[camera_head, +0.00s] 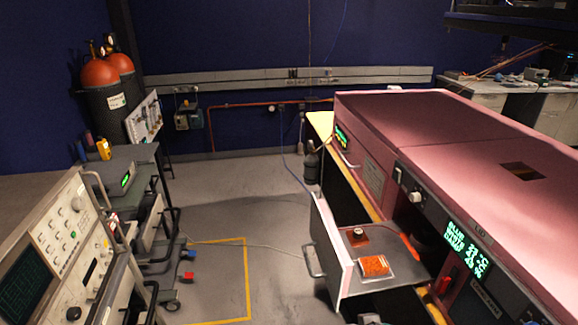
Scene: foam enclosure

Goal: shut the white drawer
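The white drawer stands open, pulled out to the left from the pink machine (440,130). Its white front panel (333,240) faces left and carries a dark bar handle (312,262). The grey drawer floor (350,284) shows behind the panel. On it lie a clear dish of orange material (374,266), a small dark red item with a round top (357,237) and a red-orange elongated item (409,246). Neither of my grippers shows in this view.
Instrument carts (70,240) with cables stand at the left. Gas cylinders (105,95) stand behind them. The grey floor (215,220) between carts and drawer is mostly clear, with yellow tape (246,280) and a thin cable across it.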

